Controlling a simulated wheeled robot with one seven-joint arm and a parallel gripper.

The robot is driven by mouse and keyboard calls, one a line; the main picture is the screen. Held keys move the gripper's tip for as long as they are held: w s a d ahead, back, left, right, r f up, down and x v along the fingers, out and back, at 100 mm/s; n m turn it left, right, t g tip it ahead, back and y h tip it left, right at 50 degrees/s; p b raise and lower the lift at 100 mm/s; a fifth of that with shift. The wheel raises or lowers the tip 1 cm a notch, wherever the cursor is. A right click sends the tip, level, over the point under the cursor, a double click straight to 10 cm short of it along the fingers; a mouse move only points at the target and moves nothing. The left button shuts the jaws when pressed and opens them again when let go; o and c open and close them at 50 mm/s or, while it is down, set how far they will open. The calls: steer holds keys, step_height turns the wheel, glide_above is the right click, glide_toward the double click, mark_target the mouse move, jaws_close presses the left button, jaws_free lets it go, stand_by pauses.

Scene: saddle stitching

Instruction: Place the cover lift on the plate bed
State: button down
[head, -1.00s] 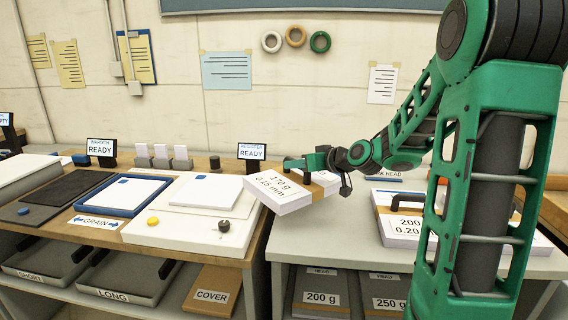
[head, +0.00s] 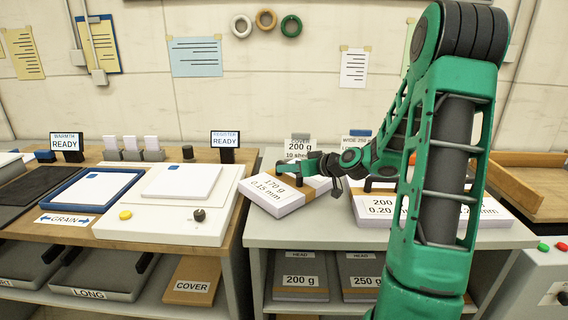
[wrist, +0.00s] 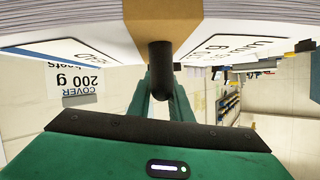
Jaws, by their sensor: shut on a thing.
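My gripper (head: 284,168) is shut on the dark handle of a white paper lift with a tan band (head: 272,199). The lift's label reads 170 g, 0.15 mm. It is tilted in the picture and appears held over the left end of the grey table. In the wrist view the handle (wrist: 160,68) sits between my fingers, with the lift (wrist: 62,22) beyond. The white plate bed (head: 150,227), with a yellow button and dark knob, is on the wooden bench to the left. A white pad (head: 182,181) lies on it.
A COVER 200 g sign (head: 299,147) stands behind the lift. A READY display (head: 225,139) stands behind the plate bed. A blue-framed tray (head: 93,190) lies left of it.

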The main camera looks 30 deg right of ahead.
steer(key=shift+f, duration=0.15)
steer(key=c, duration=1.6)
jaws_free()
steer(key=shift+f, duration=0.1)
